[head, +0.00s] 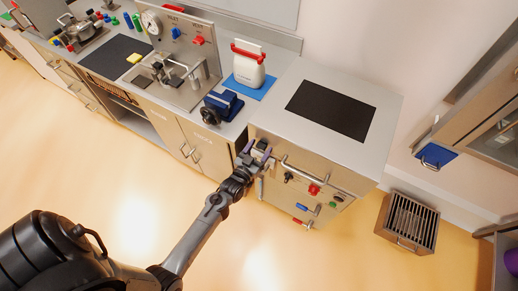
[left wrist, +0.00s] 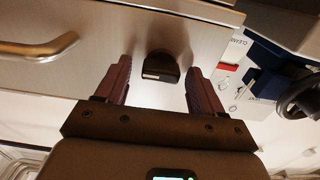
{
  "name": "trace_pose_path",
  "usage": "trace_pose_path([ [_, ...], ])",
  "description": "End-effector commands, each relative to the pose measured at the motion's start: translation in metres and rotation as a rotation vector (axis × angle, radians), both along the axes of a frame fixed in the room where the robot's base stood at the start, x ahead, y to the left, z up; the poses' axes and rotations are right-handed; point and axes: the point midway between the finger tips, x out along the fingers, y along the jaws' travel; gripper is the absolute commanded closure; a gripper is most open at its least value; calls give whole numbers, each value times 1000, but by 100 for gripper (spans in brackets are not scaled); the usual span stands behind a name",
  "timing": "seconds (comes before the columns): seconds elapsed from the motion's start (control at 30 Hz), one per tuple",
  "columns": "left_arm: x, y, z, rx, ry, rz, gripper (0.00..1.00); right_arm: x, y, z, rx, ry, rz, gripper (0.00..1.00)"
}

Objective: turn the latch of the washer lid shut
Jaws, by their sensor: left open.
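The washer is the steel cabinet (head: 270,128) with a dark mat on top. Its front lid (head: 335,182) has a bar handle (head: 310,176), which also shows in the left wrist view (left wrist: 40,48). A small dark latch (left wrist: 160,67) sticks out from the steel face in the left wrist view. My left gripper (head: 257,151) is at the upper left corner of the washer front. It is open, with one finger on each side of the latch and visible gaps to it. In the head view the gripper mostly hides the latch. My right gripper is not in view.
A blue vise (head: 222,106) with a black handwheel stands on the counter just left of my gripper. A white bottle (head: 249,66) stands on a blue mat behind it. A black knob (head: 289,178) and a red knob (head: 314,189) sit below the handle. The floor in front is clear.

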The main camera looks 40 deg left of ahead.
Motion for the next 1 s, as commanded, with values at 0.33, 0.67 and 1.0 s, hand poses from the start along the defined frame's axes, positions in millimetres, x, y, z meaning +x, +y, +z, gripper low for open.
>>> trace_pose_path([
  [0.33,0,0,0,0,0,0,58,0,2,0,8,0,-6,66],
  [0.67,0,0,0,-3,-2,0,88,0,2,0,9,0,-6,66],
  [1.0,0,1,2,-114,-24,1,88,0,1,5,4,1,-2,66],
])
